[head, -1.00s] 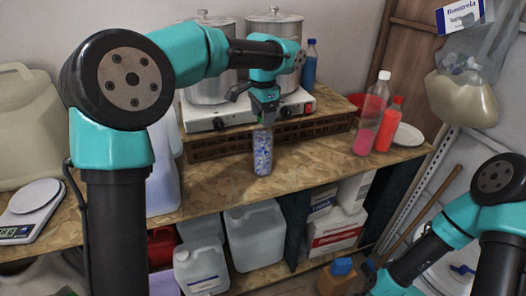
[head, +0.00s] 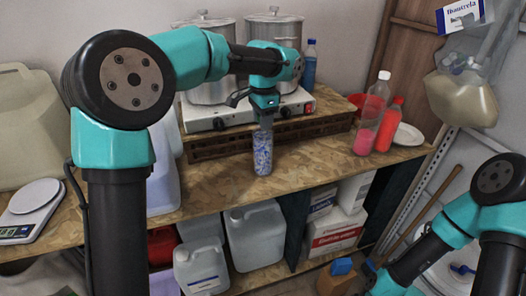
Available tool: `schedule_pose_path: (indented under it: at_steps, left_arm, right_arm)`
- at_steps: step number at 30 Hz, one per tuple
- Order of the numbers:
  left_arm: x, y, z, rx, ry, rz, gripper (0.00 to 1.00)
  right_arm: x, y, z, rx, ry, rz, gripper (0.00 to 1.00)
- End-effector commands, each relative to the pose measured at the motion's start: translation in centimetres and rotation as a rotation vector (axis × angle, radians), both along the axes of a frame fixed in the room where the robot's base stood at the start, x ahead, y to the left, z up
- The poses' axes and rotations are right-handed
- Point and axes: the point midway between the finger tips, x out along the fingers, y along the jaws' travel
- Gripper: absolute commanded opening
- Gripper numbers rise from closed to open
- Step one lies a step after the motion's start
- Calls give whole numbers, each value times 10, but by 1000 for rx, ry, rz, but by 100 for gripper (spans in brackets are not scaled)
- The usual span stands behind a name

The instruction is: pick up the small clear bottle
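The small clear bottle (head: 262,155), with blue and white bits showing in it, stands upright on the wooden worktop in front of the hotplate. My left gripper (head: 266,124) points down right at the top of the bottle, with its grey fingers around or just in front of the bottle's upper end. I cannot tell whether the fingers touch it, or how far apart they are. The bottle's top is hidden by the fingers. My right arm is low at the right, and its gripper (head: 368,277) is small and dark near the bottom edge; its opening cannot be made out.
A hotplate (head: 205,123) with two steel pots stands on a raised wooden board behind the bottle. A clear bottle with pink liquid (head: 366,138) and a red bottle (head: 388,128) stand to the right. Large jugs stand to the left. The worktop (head: 315,153) right of the bottle is clear.

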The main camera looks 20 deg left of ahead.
Motion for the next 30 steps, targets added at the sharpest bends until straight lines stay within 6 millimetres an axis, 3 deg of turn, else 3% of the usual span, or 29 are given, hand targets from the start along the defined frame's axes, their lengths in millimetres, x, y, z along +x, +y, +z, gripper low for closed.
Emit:
schedule_pose_path:
  at_steps: [10, 30]
  left_arm:
    - [0, 0, 0, 0, 0, 0, 1]
    - [0, 0, 5, 0, -1, 0, 0]
  right_arm:
    - [0, 0, 0, 0, 0, 0, 98]
    - [0, 0, 0, 0, 0, 0, 98]
